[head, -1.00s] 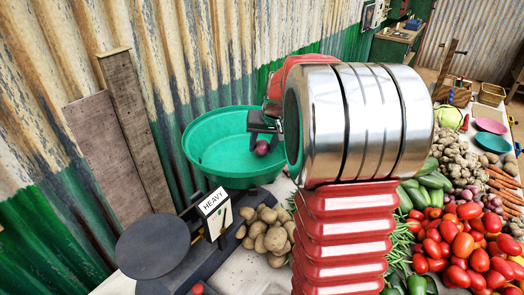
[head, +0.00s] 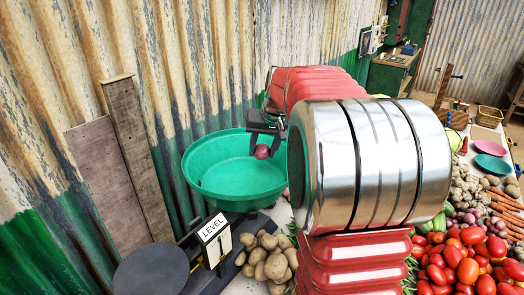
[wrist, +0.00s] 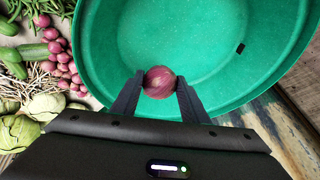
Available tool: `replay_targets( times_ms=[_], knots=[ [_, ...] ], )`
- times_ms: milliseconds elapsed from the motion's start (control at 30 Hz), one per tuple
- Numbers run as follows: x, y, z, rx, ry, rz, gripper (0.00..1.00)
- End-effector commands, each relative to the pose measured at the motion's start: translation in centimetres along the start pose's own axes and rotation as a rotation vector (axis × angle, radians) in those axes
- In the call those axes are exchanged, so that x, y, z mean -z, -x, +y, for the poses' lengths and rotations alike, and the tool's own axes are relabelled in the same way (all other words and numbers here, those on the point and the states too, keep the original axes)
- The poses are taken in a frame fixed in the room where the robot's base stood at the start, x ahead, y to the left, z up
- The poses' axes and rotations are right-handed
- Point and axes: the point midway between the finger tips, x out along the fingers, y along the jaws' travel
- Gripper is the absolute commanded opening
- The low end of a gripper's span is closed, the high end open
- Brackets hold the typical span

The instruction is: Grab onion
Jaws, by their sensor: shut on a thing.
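A small red-purple onion (head: 262,151) is between the fingers of my gripper (head: 264,143) in the head view. The gripper is shut on it and holds it above the green bowl (head: 215,196) of the scale. In the wrist view the onion (wrist: 159,82) sits between the two dark fingertips, with the green bowl (wrist: 100,45) beneath it. My arm hides part of the stall to the right of the bowl.
The scale's sign (head: 214,228) reads LEVEL, beside its dark flat plate (head: 150,272). Potatoes (head: 268,258) lie in front of the bowl. Tomatoes (head: 460,262) and carrots (head: 506,205) lie at right. More onions (wrist: 66,62) and cabbages (wrist: 18,132) lie left of the bowl in the wrist view. A corrugated wall (head: 210,70) stands close behind.

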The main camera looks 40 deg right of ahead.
Motion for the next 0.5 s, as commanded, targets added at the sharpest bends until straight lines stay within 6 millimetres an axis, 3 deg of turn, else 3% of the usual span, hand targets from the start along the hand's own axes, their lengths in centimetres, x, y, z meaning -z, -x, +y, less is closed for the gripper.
replay_targets(
  times_ms=[267, 500],
  knots=[
    [0.1, 0.1, 0.0, 0.0, 0.0, 0.001, 0.18],
    [0.6, 1.3, -0.2, 0.0, 0.001, 0.002, 0.18]
  ],
)
